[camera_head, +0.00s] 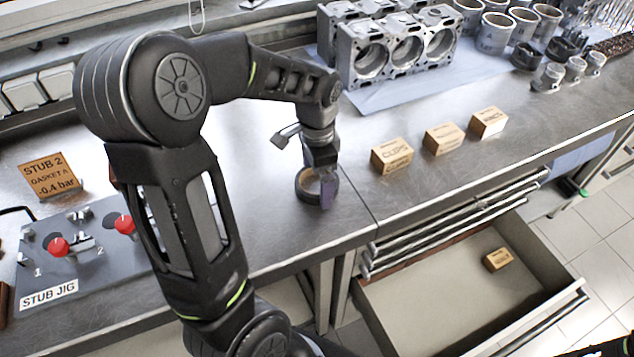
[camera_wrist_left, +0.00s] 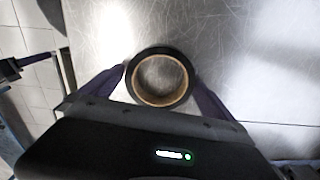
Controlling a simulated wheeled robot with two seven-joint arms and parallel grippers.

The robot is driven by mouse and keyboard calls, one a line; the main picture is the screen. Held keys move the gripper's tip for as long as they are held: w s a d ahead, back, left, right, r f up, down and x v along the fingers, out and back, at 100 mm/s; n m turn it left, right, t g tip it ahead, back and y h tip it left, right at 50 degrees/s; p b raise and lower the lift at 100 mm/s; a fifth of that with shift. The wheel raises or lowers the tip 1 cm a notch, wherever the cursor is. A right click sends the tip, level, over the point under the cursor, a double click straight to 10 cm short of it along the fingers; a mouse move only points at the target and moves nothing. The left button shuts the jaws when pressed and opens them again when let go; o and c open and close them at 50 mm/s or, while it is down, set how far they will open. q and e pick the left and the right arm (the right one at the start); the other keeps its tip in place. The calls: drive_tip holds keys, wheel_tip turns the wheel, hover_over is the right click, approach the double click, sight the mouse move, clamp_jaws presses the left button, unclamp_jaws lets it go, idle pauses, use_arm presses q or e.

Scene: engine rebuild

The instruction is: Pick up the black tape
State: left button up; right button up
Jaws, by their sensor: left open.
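The black tape (camera_head: 306,187) is a dark roll with a tan core, lying flat on the steel bench near its front edge. In the left wrist view the roll (camera_wrist_left: 160,56) lies between the two purple fingers. My left gripper (camera_head: 322,190) is directly above and around it, with one finger in front of the roll in the head view. The left gripper also shows in the wrist view (camera_wrist_left: 160,80), open, with the roll's sides close to both fingers. I cannot tell whether the fingers touch it.
An engine block (camera_head: 395,50) and several cylinder sleeves stand at the back. Three labelled wooden blocks, one marked CLIPS (camera_head: 391,156), stand right of the tape. An open drawer (camera_head: 420,310) juts out below the bench. A stub jig (camera_head: 75,250) is at the left.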

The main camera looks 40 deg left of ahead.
use_arm(q)
drive_tip(key=c, duration=1.2)
wheel_tip(320, 180, up, 10)
drive_tip(key=shift+b, duration=0.5)
